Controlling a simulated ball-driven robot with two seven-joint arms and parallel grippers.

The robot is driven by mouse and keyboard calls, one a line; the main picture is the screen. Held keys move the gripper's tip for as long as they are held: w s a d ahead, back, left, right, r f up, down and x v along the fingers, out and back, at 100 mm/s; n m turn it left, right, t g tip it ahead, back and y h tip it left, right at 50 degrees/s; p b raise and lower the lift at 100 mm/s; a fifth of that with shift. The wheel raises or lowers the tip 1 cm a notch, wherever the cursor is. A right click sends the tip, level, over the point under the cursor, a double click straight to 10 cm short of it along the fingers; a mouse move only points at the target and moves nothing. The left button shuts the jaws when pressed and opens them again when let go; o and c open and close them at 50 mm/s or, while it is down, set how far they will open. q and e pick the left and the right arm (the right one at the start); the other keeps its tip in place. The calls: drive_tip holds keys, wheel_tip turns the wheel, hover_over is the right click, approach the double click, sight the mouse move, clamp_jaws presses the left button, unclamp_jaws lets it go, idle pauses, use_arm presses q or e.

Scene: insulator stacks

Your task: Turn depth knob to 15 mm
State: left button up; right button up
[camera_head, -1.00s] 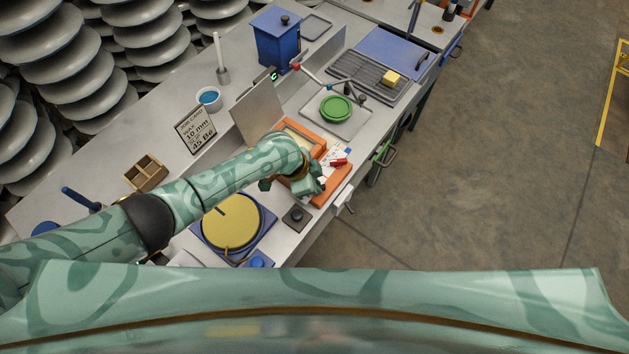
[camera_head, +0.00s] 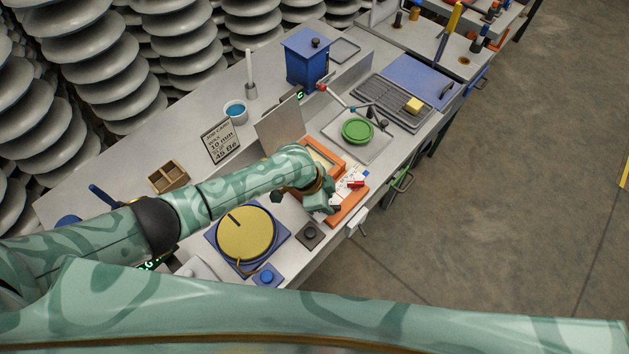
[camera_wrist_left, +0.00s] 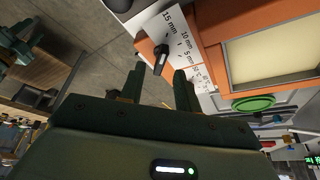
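The depth knob (camera_wrist_left: 161,57) is a dark, elongated knob on an orange panel in the left wrist view. A white scale plate (camera_wrist_left: 178,35) beside it carries marks including 15 mm, 10 mm and 5 mm. I cannot tell which mark the knob points at. My left gripper (camera_wrist_left: 159,82) is open, with its two fingers apart and the knob beyond the gap between their tips. In the head view my left gripper (camera_head: 322,203) is at the near side of the orange box (camera_head: 347,208), and the knob is hidden there.
A yellow disc (camera_head: 246,234) on a blue base and a black button box (camera_head: 310,235) stand near my left gripper. A green dish (camera_head: 357,131) is farther along the bench. A job card (camera_head: 221,141) reads 10 mm and 45 Bé. Open floor lies right.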

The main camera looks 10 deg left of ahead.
use_arm(q)
drive_tip(key=w+p+v, duration=0.1)
drive_tip(key=p+v, duration=0.2)
drive_tip(key=v, duration=1)
drive_tip(key=shift+s+a+r+p, duration=0.15)
drive_tip(key=shift+s+r+p, duration=0.2)
drive_tip(key=shift+s, duration=0.15)
drive_tip(key=shift+f, duration=0.1)
